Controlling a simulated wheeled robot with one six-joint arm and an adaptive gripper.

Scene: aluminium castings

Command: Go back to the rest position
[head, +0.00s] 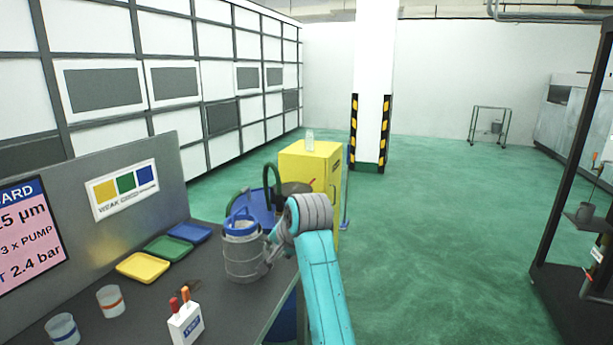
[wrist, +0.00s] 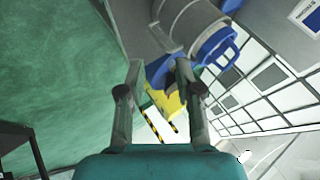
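My gripper (wrist: 158,72) is open in the wrist view, its two fingers apart with nothing held between them. In the head view my gripper (head: 270,252) is at the right side of a grey canister (head: 243,258) with a blue rim and handle, which stands on the bench. The canister also shows in the wrist view (wrist: 190,28), just beyond the right fingertip. I cannot tell whether the finger touches it. My teal arm reaches in from the bottom of the head view.
The dark bench (head: 145,310) holds yellow (head: 143,267), green (head: 168,248) and blue (head: 190,233) trays, two cups and a white tool holder (head: 186,324). A yellow cabinet (head: 314,170) stands behind. A dark rack (head: 570,230) is at right. Green floor (head: 430,240) between is clear.

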